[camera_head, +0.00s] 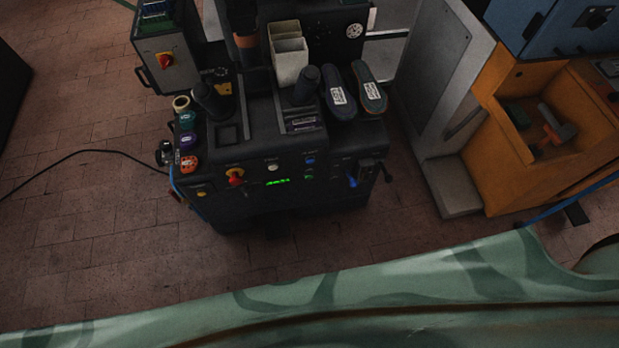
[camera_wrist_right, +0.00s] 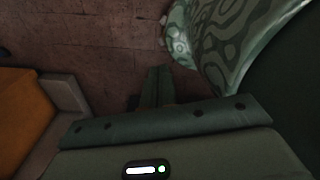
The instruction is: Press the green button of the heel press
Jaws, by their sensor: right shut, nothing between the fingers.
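The heel press (camera_head: 270,130) is a black machine standing on the brick floor in the head view. Its front panel carries a small dim button that looks green (camera_head: 308,177), just below a blue one (camera_head: 310,160). A green lit display (camera_head: 278,181) sits to the left of it. My right gripper (camera_wrist_right: 159,72) shows in the right wrist view, shut and empty, over bare brick floor. The press is not in that view, and the right gripper is not in the head view. My left gripper is in no view.
Two shoe soles (camera_head: 354,92) lie on the press. An orange cabinet (camera_head: 540,150) stands at the right. A black cable (camera_head: 90,153) crosses the floor at the left. Floor before the press is clear.

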